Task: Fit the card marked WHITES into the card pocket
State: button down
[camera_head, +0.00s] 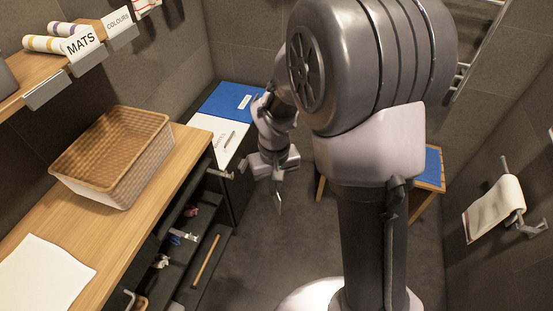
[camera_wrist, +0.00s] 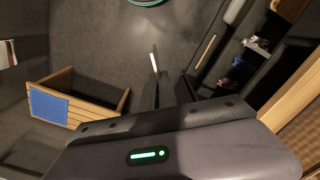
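My gripper (camera_head: 279,190) hangs over the floor, in front of the dark cabinet's end. It is shut on a thin pale card (camera_head: 280,204), seen almost edge-on, so its marking is hidden. The wrist view also shows the card (camera_wrist: 154,58) as a narrow white strip beyond the dark fingers (camera_wrist: 165,92). A grey card pocket (camera_head: 46,90) on the front edge of the upper left shelf shows no card. Two more pockets to its right are behind or below the cards MATS (camera_head: 80,43) and COLOURS (camera_head: 118,20).
A wicker basket (camera_head: 113,150) and a white sheet (camera_head: 45,275) are on the wooden counter (camera_head: 170,165). Rolled towels (camera_head: 45,43) lie on the shelf. A blue-topped wooden stool (camera_head: 432,168) and a towel rail (camera_head: 505,205) are at right. Open floor (camera_head: 255,260) lies between.

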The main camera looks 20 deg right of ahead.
aim_at(119, 20)
jog(key=i, duration=1.55)
